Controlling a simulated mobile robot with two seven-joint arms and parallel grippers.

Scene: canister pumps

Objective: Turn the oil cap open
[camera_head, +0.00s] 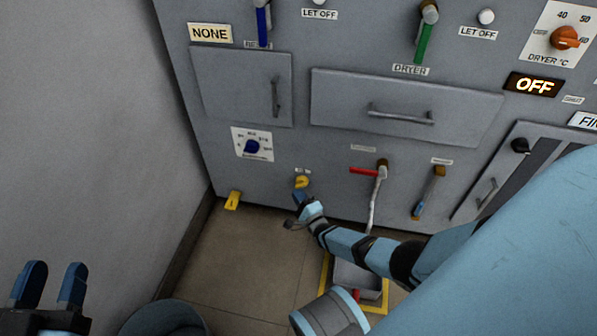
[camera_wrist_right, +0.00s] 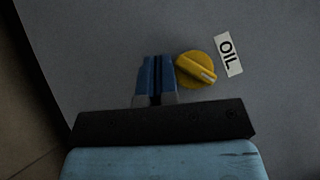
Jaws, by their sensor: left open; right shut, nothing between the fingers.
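The yellow oil cap (camera_head: 302,182) sits low on the grey panel, under a small label. In the right wrist view the oil cap (camera_wrist_right: 197,69) is a round yellow knob with a raised grip bar, beside a white "OIL" label (camera_wrist_right: 229,55). My right gripper (camera_head: 300,198) is shut and empty, just below the cap in the head view. In the right wrist view its blue fingertips (camera_wrist_right: 158,60) are together, just left of the cap; I cannot tell whether they touch it. My left gripper (camera_head: 48,284) is open and empty at the lower left, far from the panel.
A red-handled valve (camera_head: 364,171) with a pipe stands right of the cap, above a grey bin (camera_head: 358,279) inside a yellow floor outline. A blue dial (camera_head: 252,147) is up to the left. A yellow wedge (camera_head: 233,200) lies at the panel's foot. A wall bounds the left.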

